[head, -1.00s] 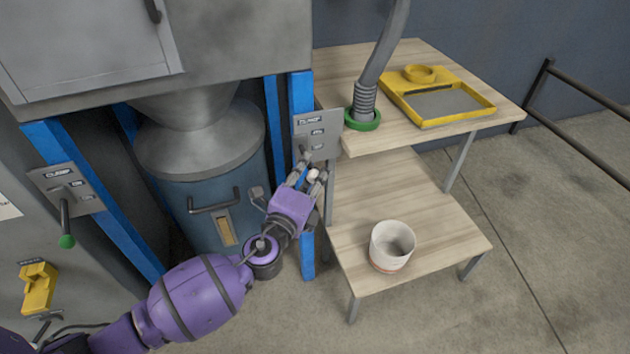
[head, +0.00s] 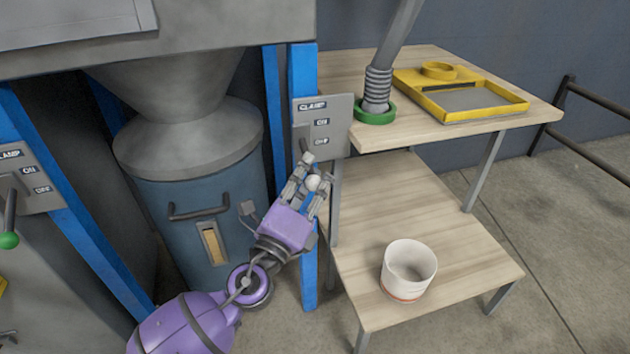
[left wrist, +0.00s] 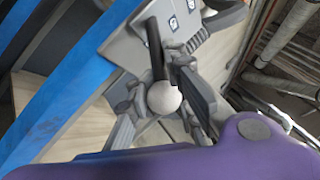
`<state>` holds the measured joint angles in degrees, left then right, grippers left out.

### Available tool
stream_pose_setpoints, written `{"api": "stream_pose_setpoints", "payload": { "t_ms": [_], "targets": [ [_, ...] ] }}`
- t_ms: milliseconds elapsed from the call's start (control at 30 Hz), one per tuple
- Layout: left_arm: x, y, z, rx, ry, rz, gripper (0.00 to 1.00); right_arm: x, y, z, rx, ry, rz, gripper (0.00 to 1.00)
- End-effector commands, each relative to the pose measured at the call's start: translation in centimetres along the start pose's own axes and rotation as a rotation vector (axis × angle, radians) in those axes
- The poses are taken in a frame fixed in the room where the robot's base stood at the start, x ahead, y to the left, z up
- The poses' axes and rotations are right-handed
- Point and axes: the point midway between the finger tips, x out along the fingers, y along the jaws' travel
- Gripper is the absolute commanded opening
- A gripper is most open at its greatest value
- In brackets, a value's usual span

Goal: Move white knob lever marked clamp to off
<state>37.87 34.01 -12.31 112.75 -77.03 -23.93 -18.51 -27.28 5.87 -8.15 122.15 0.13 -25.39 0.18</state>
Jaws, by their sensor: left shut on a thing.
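The white knob (head: 313,182) sits at the lower end of a lever below a grey plate (head: 340,128) marked CLAMP, with ON above OFF. My left gripper (head: 315,178) is shut on the white knob, its fingers on either side. In the left wrist view the white knob (left wrist: 163,98) is between the fingers (left wrist: 160,102). A dark lever shaft (left wrist: 154,48) runs from it up to the plate (left wrist: 128,45). In the head view the fingers hide much of the shaft. The lever points downward. My right gripper is in neither view.
A second CLAMP plate (head: 38,190) with a green-knobbed lever (head: 9,240) is at the left. A blue post (head: 303,75) stands beside the white lever's plate. A wooden two-level table (head: 440,215) at the right holds a white bucket (head: 408,270) and yellow frame (head: 460,95).

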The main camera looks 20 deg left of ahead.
Motion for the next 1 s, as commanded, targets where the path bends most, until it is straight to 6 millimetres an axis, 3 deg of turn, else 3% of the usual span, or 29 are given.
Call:
{"api": "stream_pose_setpoints", "payload": {
  "t_ms": [367, 400, 533, 867, 1000],
  "targets": [
    [-0.1, 0.4, 0.2, 0.007, -0.005, 0.005, 0.0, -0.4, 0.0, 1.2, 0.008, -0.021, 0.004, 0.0],
    [-0.1, 0.4, 0.2, 0.006, -0.005, 0.005, 0.2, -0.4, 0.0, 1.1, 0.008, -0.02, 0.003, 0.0],
    [-0.1, 0.3, 0.2, 0.006, -0.005, 0.004, 0.37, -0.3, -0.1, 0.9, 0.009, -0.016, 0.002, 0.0],
    [-0.1, 0.1, 0.1, 0.003, -0.002, 0.001, 0.38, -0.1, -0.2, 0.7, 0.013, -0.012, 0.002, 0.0],
    [-1.4, 0.2, 0.0, 0.001, -0.002, 0.003, 0.38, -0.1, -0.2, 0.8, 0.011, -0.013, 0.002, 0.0]
  ]
}}
